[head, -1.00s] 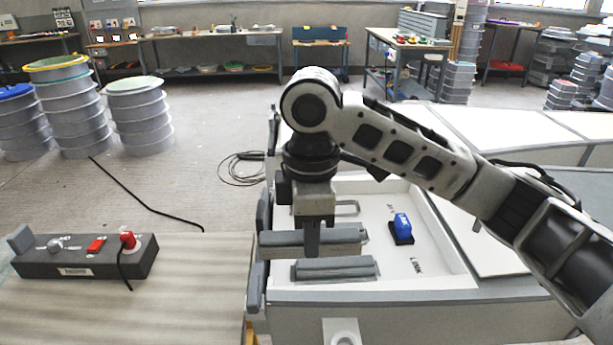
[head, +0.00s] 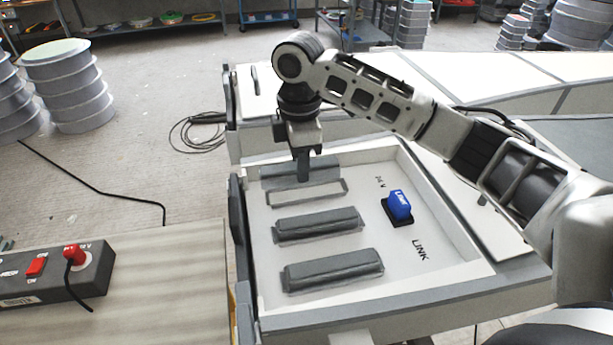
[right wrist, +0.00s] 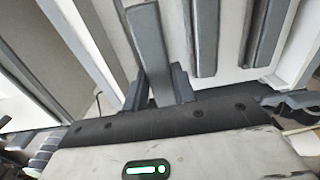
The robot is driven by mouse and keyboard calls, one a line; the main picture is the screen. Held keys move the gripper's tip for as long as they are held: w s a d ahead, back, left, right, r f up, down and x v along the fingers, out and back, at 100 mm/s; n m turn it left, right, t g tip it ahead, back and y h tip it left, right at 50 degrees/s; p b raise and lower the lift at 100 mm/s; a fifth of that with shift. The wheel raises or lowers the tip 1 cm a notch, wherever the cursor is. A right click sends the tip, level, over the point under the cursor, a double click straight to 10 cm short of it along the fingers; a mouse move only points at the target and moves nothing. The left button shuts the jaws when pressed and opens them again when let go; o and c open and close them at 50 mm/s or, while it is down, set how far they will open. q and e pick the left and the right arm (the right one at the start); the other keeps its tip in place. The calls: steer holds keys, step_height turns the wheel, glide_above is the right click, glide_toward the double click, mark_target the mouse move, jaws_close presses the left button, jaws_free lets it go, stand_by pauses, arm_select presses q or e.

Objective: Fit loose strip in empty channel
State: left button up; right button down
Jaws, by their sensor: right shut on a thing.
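My right gripper (head: 304,178) is shut on the loose grey strip (head: 327,171), at the far end of the white tray (head: 440,258). The strip also shows between the fingers in the right wrist view (right wrist: 150,48). The empty channel (head: 328,191), a pale rectangular outline, lies just on the near side of the held strip; the gripper and strip hide part of its far side. I cannot tell the strip's height above the tray floor. Two other grey strips, a middle one (head: 317,224) and a near one (head: 332,269), sit nearer in the tray. My left gripper is out of view.
A blue switch (head: 400,204) stands on a dark base to the right in the tray, near LINK lettering. The tray's raised walls surround the strips. A control box (head: 55,272) with a red plug sits on the table (head: 160,290) at left.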

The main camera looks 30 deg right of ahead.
steer(key=shift+w+d+f, duration=0.3)
steer(key=shift+d+f, duration=0.1)
steer(key=shift+f, duration=0.2)
steer(key=shift+w+d+f, duration=0.3)
steer(key=shift+d+f, duration=0.1)
steer(key=shift+f, duration=0.15)
steer(key=shift+w+d+f+p, duration=0.15)
steer(key=shift+f+p, duration=0.05)
steer(key=shift+f, duration=0.75)
steer(key=shift+w+d+f+p, duration=0.1)
steer(key=shift+f+p, duration=0.1)
steer(key=shift+f, duration=0.75)
steer(key=c, duration=1.1)
jaws_free()
steer(key=shift+f, duration=0.15)
steer(key=shift+c, duration=0.2)
step_height(320, 180, up, 12)
steer(key=b, duration=0.1)
steer(key=shift+r, duration=0.2)
steer(key=shift+f, duration=0.1)
